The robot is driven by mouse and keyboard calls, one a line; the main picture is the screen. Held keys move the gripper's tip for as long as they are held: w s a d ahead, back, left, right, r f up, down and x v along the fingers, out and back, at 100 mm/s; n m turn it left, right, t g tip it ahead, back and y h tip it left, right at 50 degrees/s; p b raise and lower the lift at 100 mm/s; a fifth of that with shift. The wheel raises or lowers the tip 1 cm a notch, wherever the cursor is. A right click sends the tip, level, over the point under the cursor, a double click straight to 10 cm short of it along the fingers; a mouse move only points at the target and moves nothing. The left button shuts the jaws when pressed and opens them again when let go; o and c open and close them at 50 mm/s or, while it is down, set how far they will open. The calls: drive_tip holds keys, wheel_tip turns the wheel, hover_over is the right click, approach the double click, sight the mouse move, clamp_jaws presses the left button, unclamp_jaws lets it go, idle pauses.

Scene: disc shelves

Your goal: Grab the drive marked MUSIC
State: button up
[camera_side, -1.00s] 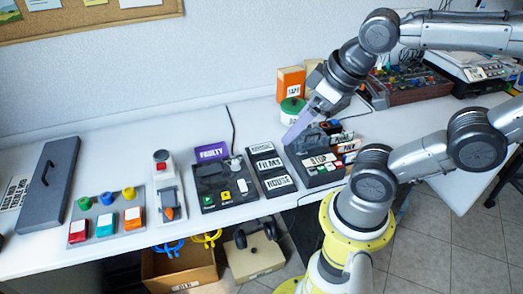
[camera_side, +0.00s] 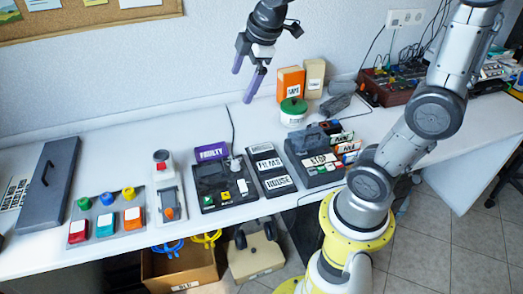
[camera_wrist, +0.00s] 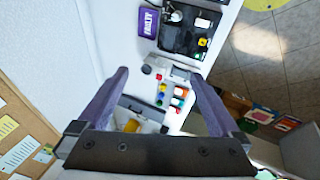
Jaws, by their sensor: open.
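My gripper (camera_side: 243,87) is raised high near the back wall, open and empty, its purple fingers apart. The fingers also show in the wrist view (camera_wrist: 160,76) with nothing between them. A dark rack (camera_side: 268,168) on the table has white labels; the lower ones read FILMS and HOUSE, and the top one seems to read MUSIC. To its right, a dark unit (camera_side: 303,148) with a STOP label holds several small labelled drives (camera_side: 345,147) in black, white, orange and red. Their lettering is too small to read, so I cannot tell which is marked MUSIC. My gripper is up and left of them.
A purple FAULTY box (camera_side: 211,152) stands behind a black device (camera_side: 222,186). An orange box (camera_side: 290,83), a beige box (camera_side: 314,78) and a green-lidded pot (camera_side: 293,112) stand at the back. A button panel (camera_side: 105,220) is at left. The back-left tabletop is clear.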

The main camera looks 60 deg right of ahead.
drive_tip(key=w+d+f+n+g, duration=0.1)
drive_tip(key=w+d+f+g, duration=0.1)
drive_tip(key=w+d+f, duration=0.55)
drive_tip(key=m+g+y, duration=0.1)
drive_tip(key=m+g, duration=0.1)
drive_tip(key=g, duration=0.1)
hover_over(261, 148)
wheel_tip(261, 148, down, 14)
wheel_tip(261, 148, down, 8)
drive_tip(key=shift+s+a+r, duration=0.1)
drive_tip(key=shift+a, duration=0.05)
drive_tip(key=shift+f, duration=2.75)
drive_tip(key=shift+d, duration=0.2)
clamp_jaws()
